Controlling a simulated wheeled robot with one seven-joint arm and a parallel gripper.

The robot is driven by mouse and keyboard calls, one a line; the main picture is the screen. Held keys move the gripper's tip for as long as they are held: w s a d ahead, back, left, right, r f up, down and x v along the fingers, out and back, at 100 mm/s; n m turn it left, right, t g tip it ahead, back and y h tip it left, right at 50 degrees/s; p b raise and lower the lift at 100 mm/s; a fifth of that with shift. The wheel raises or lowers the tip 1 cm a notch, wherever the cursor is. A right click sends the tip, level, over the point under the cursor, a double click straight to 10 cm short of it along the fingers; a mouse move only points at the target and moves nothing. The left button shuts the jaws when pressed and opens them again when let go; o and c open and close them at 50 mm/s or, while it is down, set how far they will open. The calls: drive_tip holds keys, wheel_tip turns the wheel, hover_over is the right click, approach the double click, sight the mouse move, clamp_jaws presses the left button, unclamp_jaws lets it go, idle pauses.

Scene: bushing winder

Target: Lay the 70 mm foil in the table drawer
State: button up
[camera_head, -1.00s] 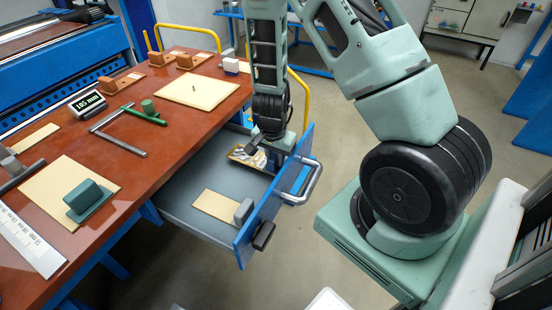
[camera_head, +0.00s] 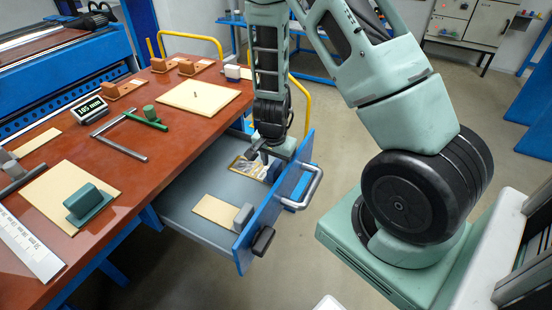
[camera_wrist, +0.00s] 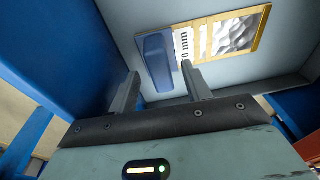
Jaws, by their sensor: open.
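The 70 mm foil (camera_wrist: 236,34) is a silvery crinkled patch on a tan-edged card, with a "70 mm" label and a blue grip block (camera_wrist: 156,62) at one end. It appears to lie flat on the floor of the open table drawer (camera_head: 190,190); in the head view the foil (camera_head: 245,168) is partly hidden by my gripper. My gripper (camera_wrist: 160,68) is open in the wrist view. Its two fingers stand apart on either side of the block, around or just above it; I cannot tell which. The gripper also shows in the head view (camera_head: 262,155), low inside the drawer.
Another card (camera_head: 214,211) with a grey block (camera_head: 243,217) lies nearer in the drawer. The drawer's blue front (camera_head: 270,215) with its handle (camera_head: 306,188) stands close beside my gripper. The red tabletop (camera_head: 150,140) holds boards, tools and a small display (camera_head: 89,108).

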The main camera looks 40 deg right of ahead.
drive_tip(key=shift+s+a+f+g, duration=0.2)
drive_tip(key=shift+s+f+g, duration=0.1)
drive_tip(key=shift+s+f, duration=0.35)
wheel_tip(320, 180, up, 19)
drive_tip(key=a+p, duration=0.1)
drive_tip(key=p, duration=0.6)
drive_tip(key=shift+a+f, duration=0.2)
drive_tip(key=shift+a, duration=0.15)
drive_tip(key=shift+s, duration=0.1)
drive_tip(key=s+a+r+n+y, duration=0.2)
drive_tip(key=a+n, duration=0.2)
drive_tip(key=a, duration=0.4)
drive_tip(key=s+a+r+n+y, duration=0.1)
drive_tip(key=s+a+r+n, duration=0.15)
drive_tip(key=a+n, duration=0.4)
drive_tip(key=s+a+r+n+h+b, duration=0.1)
drive_tip(key=s+a+r+n, duration=0.4)
drive_tip(key=s+a+n, duration=0.5)
drive_tip(key=s+n, duration=0.1)
drive_tip(key=s, duration=0.1)
drive_tip(key=shift+s, duration=0.3)
